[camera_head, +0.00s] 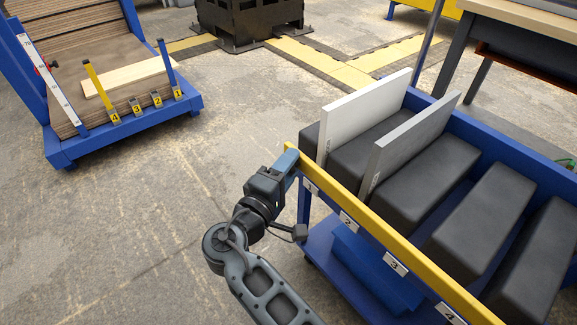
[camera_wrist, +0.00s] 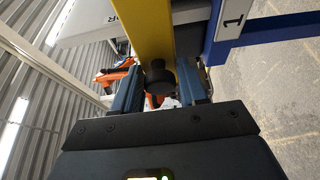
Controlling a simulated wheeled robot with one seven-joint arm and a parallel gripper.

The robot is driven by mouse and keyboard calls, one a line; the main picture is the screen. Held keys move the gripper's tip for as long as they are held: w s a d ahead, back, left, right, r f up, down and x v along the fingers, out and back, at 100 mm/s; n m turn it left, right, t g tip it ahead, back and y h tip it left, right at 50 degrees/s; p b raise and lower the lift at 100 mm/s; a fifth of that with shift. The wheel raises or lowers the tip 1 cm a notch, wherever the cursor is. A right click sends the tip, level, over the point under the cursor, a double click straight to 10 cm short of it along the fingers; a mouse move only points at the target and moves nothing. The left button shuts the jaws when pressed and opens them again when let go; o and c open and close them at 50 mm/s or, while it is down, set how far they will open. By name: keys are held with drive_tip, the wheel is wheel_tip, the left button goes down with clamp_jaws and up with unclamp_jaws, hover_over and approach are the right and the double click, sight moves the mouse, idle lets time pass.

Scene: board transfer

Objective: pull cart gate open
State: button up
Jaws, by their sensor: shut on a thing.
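The blue cart (camera_head: 522,158) stands at the right of the head view. Its gate is a long yellow bar (camera_head: 400,249) along the near side, above labels 1 to 4. The bar lies along the cart's front edge and looks closed. My gripper (camera_head: 287,162) is at the bar's far left end, near label 1. In the wrist view my gripper's two blue fingers (camera_wrist: 160,92) stand on either side of a dark round knob (camera_wrist: 159,76) on the yellow bar (camera_wrist: 148,28). The gripper is shut on this knob. The fingers hide part of it in the head view.
A white board (camera_head: 365,112) and a grey board (camera_head: 412,137) stand upright between black padded blocks in the cart. Another blue cart (camera_head: 130,122) with yellow and blue posts stands at the upper left. The concrete floor between the carts is clear.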

clamp_jaws()
drive_tip(key=s+a+n+t+y+p, duration=0.2)
drive_tip(key=s+a+n+y, duration=0.25)
drive_tip(key=s+a, duration=0.5)
drive_tip(key=s+a+n+t+y+p, duration=0.1)
drive_tip(key=s+a+n+y+p, duration=0.35)
drive_tip(key=s, duration=0.85)
drive_tip(key=s+n+g+y+b, duration=0.3)
drive_tip(key=s+y, duration=1)
drive_tip(key=s, duration=1.9)
drive_tip(key=shift+s+n+g+b, duration=0.3)
drive_tip(key=shift+n+g, duration=0.5)
drive_tip(key=shift+n, duration=0.8)
drive_tip(key=o, duration=1)
unclamp_jaws()
